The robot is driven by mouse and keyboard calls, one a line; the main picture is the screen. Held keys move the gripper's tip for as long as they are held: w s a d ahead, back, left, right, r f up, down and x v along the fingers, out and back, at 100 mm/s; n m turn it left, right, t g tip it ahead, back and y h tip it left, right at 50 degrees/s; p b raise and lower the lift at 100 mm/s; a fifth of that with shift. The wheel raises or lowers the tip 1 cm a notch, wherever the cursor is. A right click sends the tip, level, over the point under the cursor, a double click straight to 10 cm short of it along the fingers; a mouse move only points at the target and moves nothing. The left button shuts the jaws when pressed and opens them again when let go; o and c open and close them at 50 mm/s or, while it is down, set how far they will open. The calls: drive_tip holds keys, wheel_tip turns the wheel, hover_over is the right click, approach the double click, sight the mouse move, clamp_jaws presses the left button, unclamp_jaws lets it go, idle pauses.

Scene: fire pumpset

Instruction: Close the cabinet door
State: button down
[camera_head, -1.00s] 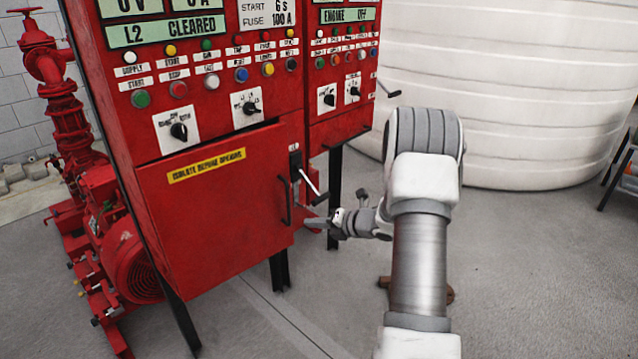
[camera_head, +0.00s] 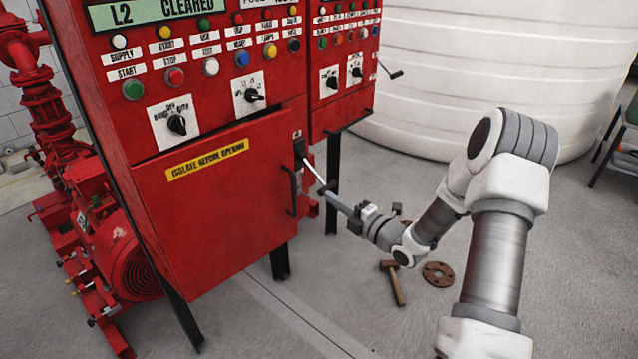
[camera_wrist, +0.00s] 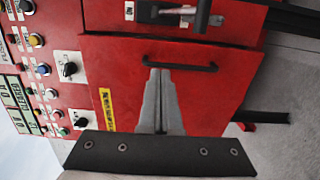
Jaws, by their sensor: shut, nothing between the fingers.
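The red cabinet door (camera_head: 215,215) with a yellow label stands slightly ajar in the head view. A dark gap shows along its top edge. Its black bar handle (camera_head: 291,191) is near the right edge. My gripper (camera_head: 332,200) is to the right of the handle, pointing at the door, with its tips close to the lever's knob in the picture. In the wrist view my shut, empty gripper (camera_wrist: 158,76) overlaps the door (camera_wrist: 125,70) just by the handle (camera_wrist: 180,66). I cannot tell whether the tips touch the door.
A lever switch (camera_head: 312,170) juts from the cabinet beside the door. Red pump piping (camera_head: 45,110) stands at the left. A white tank (camera_head: 480,70) is behind. A hammer (camera_head: 396,285) and a round flange (camera_head: 438,274) lie on the floor under my arm.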

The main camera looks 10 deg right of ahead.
drive_tip(key=b+x, duration=0.1)
drive_tip(key=x, duration=1.2)
drive_tip(key=shift+w+a+b, duration=0.2)
drive_tip(key=shift+a+b, duration=0.05)
drive_tip(key=shift+b, duration=0.1)
drive_tip(key=shift+f, duration=0.1)
